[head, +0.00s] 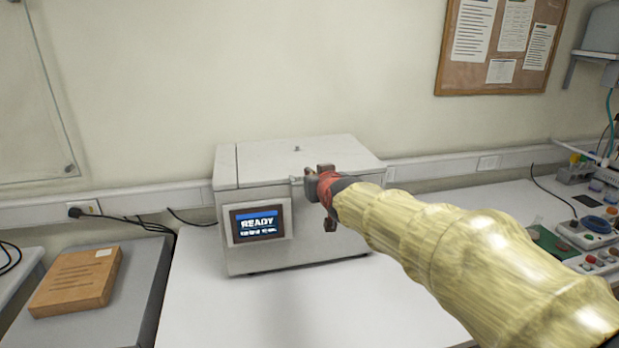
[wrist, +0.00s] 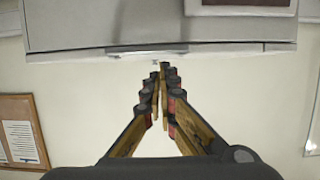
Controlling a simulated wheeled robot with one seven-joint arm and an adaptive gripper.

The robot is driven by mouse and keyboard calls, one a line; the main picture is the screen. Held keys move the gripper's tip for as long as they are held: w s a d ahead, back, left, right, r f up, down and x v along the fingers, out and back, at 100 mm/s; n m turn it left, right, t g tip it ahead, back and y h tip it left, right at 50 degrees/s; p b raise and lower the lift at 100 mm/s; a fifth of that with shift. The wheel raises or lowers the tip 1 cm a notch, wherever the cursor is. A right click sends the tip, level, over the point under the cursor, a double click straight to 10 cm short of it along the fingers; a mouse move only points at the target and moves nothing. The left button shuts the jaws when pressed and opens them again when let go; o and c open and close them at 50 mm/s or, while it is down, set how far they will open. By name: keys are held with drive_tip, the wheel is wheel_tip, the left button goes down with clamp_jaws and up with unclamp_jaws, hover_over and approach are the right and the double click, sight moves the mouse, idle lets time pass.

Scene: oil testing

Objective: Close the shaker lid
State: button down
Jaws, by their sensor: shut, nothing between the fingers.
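The shaker (head: 290,245) is a grey-white box on the white table, with a lit screen (head: 258,222) reading "READY" on its front left. Its lid (head: 295,160) lies flat across the top in the head view, with no clear gap at the edge. My gripper (head: 312,186) is at the front edge of the lid, right of the screen, and partly hides that edge. In the wrist view my gripper (wrist: 161,68) has its fingers together and empty, their tips just short of the lid's handle strip (wrist: 150,50). I cannot tell whether they touch it.
A brown box (head: 75,280) lies on a grey surface at the left. Control boxes with buttons (head: 590,235) stand at the right. The wall with its cable duct (head: 440,163) is close behind the shaker. The white table is clear in front of the shaker.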

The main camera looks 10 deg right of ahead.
drive_tip(key=s+f+g, duration=0.6)
drive_tip(key=s+f, duration=1)
drive_tip(key=s, duration=0.4)
drive_tip(key=s+g, duration=0.2)
drive_tip(key=s, duration=1.9)
drive_tip(key=shift+d+f+g, duration=0.2)
drive_tip(key=shift+f+g, duration=0.1)
drive_tip(key=shift+g, duration=0.1)
drive_tip(key=shift+d, duration=0.15)
